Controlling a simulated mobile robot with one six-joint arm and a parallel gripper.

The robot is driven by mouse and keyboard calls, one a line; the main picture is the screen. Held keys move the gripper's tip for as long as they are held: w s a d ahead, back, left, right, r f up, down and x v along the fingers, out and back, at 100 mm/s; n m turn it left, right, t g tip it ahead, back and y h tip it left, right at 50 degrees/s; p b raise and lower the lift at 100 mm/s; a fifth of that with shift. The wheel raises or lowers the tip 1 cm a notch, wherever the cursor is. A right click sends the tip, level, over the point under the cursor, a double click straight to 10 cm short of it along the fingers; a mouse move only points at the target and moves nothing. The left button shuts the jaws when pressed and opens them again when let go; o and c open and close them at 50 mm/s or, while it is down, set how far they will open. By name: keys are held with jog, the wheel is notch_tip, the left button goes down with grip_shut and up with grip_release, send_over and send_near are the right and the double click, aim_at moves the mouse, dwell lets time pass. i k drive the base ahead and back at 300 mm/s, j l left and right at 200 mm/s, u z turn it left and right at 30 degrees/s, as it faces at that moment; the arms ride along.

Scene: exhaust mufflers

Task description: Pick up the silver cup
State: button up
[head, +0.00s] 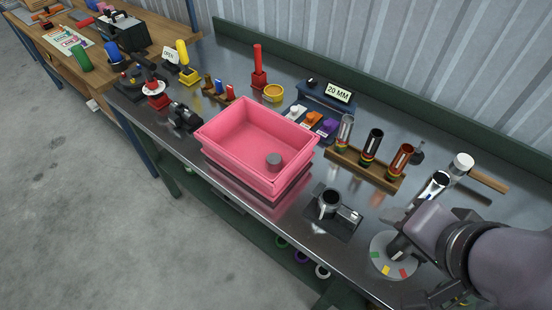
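A shiny silver cup (433,187) with a dark open mouth stands at the right, partly hidden behind my arm. Another silver cup-like cylinder (345,128) with coloured bands at its foot stands at the left end of a wooden rack (348,167). I cannot tell which one the task names. My gripper (402,246) is at the lower right, above or beside a round grey disc (380,262) with coloured patches. My arm hides much of it, and its finger opening is unclear.
A black cylinder (372,142) and a copper one (400,158) stand in the rack. A dark fixture (345,222) holds a metal ring. A hammer (463,162) lies behind the silver cup, near the back wall.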

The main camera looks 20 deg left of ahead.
aim_at(274, 161)
jog(key=k+l+z, duration=0.15)
jog(key=z, duration=0.15)
jog(key=k+l+z, duration=0.25)
jog(key=i+u, duration=0.1)
jog(key=u, duration=1.65)
jog(key=i+j+z, duration=0.2)
jog(key=i+j, duration=0.2)
jog(key=i+j+z, duration=0.2)
jog(key=i+j, duration=0.2)
jog(key=i+j+z, duration=0.2)
jog(key=i+j, duration=0.2)
jog(key=j, duration=0.2)
